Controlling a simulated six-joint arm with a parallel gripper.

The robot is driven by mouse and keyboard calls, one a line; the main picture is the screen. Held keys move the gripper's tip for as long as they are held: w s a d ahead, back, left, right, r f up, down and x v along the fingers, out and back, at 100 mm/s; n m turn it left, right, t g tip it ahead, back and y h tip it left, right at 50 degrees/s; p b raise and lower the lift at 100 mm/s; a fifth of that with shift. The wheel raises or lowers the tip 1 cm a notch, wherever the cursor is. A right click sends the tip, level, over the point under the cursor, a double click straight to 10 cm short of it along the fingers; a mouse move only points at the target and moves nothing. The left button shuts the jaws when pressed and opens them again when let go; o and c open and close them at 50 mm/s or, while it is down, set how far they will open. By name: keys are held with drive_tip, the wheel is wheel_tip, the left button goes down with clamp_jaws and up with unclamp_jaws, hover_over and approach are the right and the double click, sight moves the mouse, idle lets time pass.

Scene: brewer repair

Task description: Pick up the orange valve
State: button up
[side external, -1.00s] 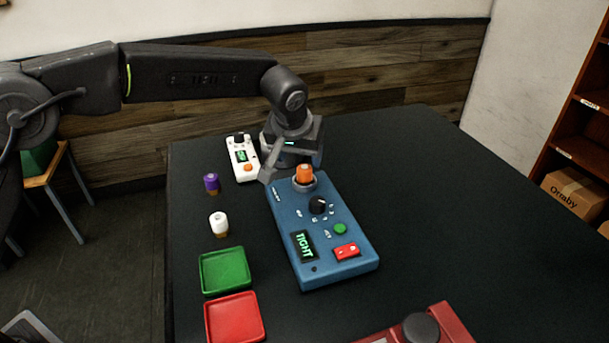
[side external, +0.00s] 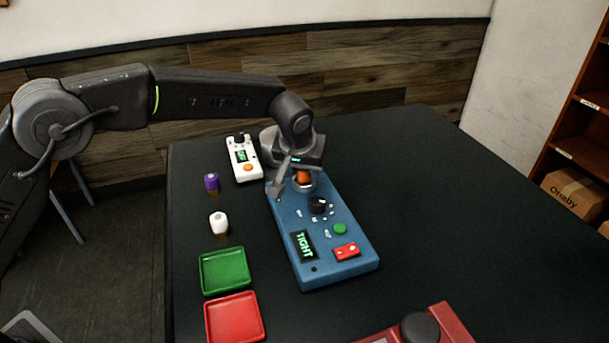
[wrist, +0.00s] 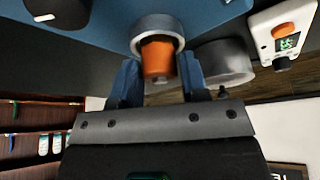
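The orange valve (side external: 303,178) sits upright in a grey ring at the far end of the blue brewer panel (side external: 350,219), whose display reads "TIGHT". My gripper (side external: 290,187) is right over the valve and hides its top in the side external view. In the wrist view the valve (wrist: 158,59) stands in its ring, lined up between the tips of my gripper (wrist: 160,74). The two fingers are apart, with a small gap showing on each side of the valve. The gripper looks open and holds nothing.
A white device (side external: 243,160) stands close by, behind and left of the panel. A purple-capped part (side external: 211,181), a white-capped part (side external: 219,222), a green tray (side external: 224,271) and a red tray (side external: 234,316) lie left. A red device (side external: 446,325) is in front. The table's right side is clear.

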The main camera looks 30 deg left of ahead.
drive_tip(key=c, duration=0.7)
drive_tip(key=shift+r, duration=0.1)
